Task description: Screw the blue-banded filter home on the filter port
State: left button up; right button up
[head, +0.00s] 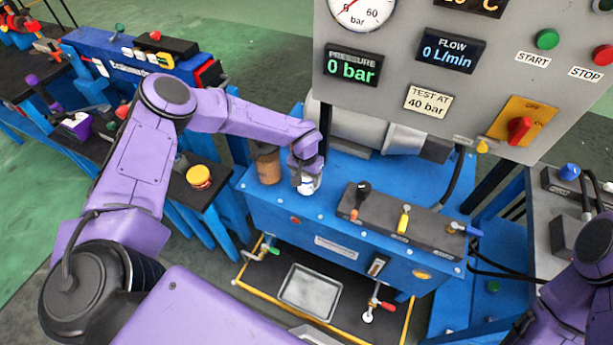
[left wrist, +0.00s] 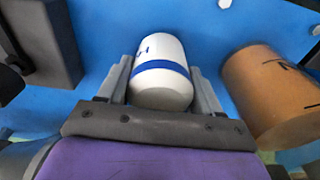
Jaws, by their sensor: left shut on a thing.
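The blue-banded filter (left wrist: 160,75) is a white cylinder with a blue stripe. In the left wrist view it sits between the two fingers of my left gripper (left wrist: 160,88), which is shut on it. In the head view my left gripper (head: 308,178) is over the blue bench top, and only a little of the white filter (head: 307,187) shows below it. The filter port is hidden, so I cannot tell how the filter meets it. My right gripper is not in view; only part of my right arm shows at the right edge.
A brown cylinder (head: 267,164) stands on the blue bench (head: 262,207) close left of the gripper. A dark valve block (head: 400,222) with levers lies to the right. The gauge panel (head: 400,75) hangs above. A metal tray (head: 308,292) is below, in front.

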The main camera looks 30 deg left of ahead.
pick_arm(q)
jog(key=shift+m, duration=0.8)
jog(key=o, duration=1.3)
jog(key=shift+c, duration=0.5)
